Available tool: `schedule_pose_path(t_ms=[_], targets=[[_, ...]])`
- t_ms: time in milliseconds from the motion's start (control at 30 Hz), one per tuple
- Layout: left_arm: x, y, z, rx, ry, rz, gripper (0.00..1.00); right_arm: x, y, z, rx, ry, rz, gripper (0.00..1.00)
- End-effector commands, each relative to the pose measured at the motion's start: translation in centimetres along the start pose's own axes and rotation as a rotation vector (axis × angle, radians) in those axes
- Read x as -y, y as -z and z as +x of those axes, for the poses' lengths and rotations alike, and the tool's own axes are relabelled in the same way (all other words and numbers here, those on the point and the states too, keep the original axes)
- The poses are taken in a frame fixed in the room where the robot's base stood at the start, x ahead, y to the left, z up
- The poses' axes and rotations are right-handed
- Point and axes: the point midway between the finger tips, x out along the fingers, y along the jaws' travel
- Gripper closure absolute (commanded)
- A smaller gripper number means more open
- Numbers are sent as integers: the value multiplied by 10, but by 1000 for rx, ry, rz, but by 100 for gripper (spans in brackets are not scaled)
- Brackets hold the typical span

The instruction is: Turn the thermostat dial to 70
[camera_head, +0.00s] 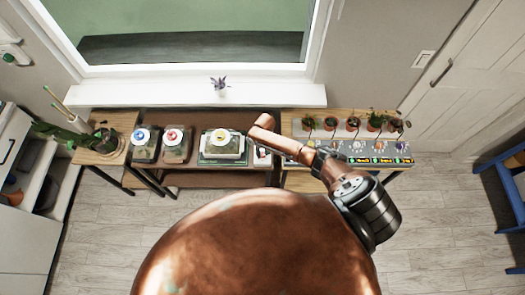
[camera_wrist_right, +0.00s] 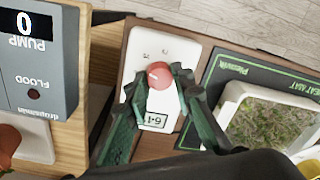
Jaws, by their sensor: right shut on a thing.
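The thermostat (camera_wrist_right: 148,53) is a white box with a red round dial (camera_wrist_right: 159,75) and a small display (camera_wrist_right: 156,120) whose digits I cannot read surely at this angle. In the head view the thermostat (camera_head: 262,157) is a small white box on the bench between the heat mat and the row of pots. My right gripper (camera_wrist_right: 160,79) has its two dark green fingers on either side of the dial, shut on it. In the head view the right gripper (camera_head: 262,147) reaches the thermostat from above and partly hides it. My left gripper is in neither view.
Left of the thermostat in the head view lies a heat mat (camera_head: 203,162) with a white tray (camera_head: 221,152). Blue-topped and red-topped items (camera_head: 172,136) stand farther left. A grey control panel (camera_head: 370,159) with several knobs is at right, before potted seedlings (camera_head: 374,121).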

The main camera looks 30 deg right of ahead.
Motion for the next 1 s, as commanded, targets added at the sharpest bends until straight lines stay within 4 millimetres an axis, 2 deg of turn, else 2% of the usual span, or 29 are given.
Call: schedule_pose_path(t_ms=[100, 500, 1000], targets=[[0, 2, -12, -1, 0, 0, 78, 0, -1, -3, -2, 0, 102, 100], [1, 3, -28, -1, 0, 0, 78, -1, -1, -1, -13, -1, 337, 100], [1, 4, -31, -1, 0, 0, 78, -2, 0, 0, -18, -2, 398, 100]])
